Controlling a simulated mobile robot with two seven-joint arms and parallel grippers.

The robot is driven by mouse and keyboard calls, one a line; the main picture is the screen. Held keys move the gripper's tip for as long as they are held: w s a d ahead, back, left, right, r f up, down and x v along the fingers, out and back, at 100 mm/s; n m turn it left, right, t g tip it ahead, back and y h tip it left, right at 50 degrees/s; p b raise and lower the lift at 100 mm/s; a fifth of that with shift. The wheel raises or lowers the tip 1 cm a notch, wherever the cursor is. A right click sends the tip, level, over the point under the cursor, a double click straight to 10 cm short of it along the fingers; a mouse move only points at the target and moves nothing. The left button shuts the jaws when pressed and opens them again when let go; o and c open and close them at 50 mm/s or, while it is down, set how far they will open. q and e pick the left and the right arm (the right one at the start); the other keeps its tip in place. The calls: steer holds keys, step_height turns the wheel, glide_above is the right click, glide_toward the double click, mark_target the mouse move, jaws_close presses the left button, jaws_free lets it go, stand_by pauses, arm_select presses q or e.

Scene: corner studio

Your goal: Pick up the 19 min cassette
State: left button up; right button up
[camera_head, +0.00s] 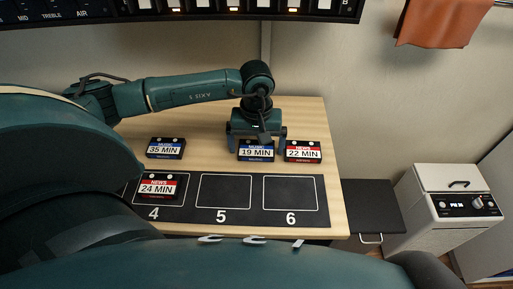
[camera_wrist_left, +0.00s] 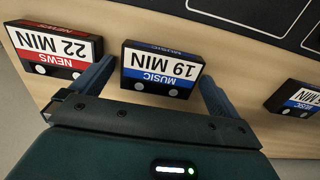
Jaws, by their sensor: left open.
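The 19 min cassette (camera_head: 257,152), black with a blue music label, lies flat on the wooden table. My left gripper (camera_head: 257,138) is open right above it, with one finger on each side. In the left wrist view the cassette (camera_wrist_left: 160,68) sits between the two spread fingers of the gripper (camera_wrist_left: 152,85), and no firm contact shows. The 22 min cassette (camera_head: 303,151), with a red news label, lies close to its right, near one finger. My right gripper is not in view.
The 35 min cassette (camera_head: 165,148) lies to the left. A black mat (camera_head: 256,222) with numbered slots runs along the table's front; the 24 min cassette (camera_head: 158,187) is in slot 4, and slots 5 and 6 are empty. A white box-shaped appliance (camera_head: 455,215) stands at the right.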

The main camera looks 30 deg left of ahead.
arm_select(q)
steer(key=shift+c, duration=0.3)
steer(key=c, duration=0.8)
